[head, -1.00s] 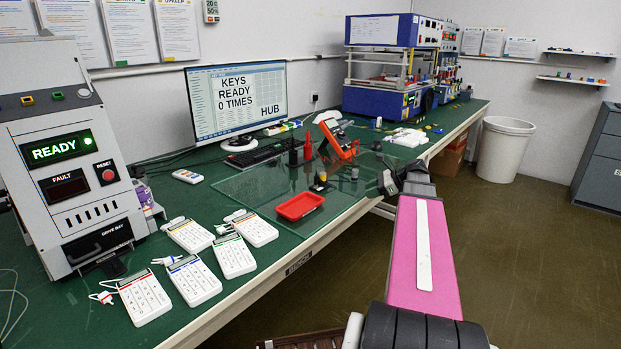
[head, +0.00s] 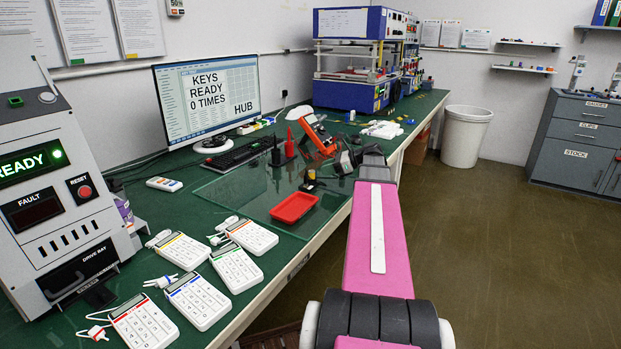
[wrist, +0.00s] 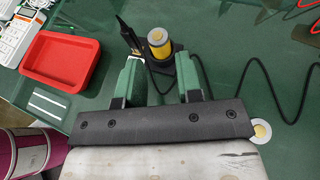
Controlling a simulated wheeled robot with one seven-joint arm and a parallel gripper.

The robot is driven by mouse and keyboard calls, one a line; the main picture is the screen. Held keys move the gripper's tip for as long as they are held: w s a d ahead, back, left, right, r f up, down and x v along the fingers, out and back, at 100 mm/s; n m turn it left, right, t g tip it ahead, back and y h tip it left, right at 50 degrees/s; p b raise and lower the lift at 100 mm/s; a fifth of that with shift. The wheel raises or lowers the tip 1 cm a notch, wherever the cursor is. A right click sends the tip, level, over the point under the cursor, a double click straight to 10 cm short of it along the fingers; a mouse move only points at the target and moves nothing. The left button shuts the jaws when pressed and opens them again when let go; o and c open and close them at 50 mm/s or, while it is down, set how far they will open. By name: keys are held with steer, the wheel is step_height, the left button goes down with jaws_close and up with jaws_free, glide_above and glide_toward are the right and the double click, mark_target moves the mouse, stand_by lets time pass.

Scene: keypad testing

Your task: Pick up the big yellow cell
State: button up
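The big yellow cell (wrist: 158,45), a yellow cylinder with a grey top, stands upright on the bench beside a black object in the wrist view. It is small and partly hidden in the head view (head: 311,175). My gripper (wrist: 162,66) is open and empty, its two green fingers apart. The cell lies ahead of the gap between the fingertips, and I see no contact. In the head view my gripper (head: 347,160) is just right of the cell.
A red tray (wrist: 62,55) lies left of the gripper. A round pale-and-yellow top (wrist: 260,131) shows close to the right finger side. A black cable (wrist: 285,85) loops on the right. An orange meter (head: 318,136) stands behind the cell. Several white keypads (head: 198,300) lie nearer.

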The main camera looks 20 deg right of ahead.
mark_target(313, 171)
steer(key=shift+r+x, duration=0.2)
steer(key=shift+x, duration=1.4)
steer(key=shift+r+x, duration=0.15)
steer(key=shift+x, duration=1.4)
steer(key=shift+a, duration=0.1)
steer(key=c, duration=0.6)
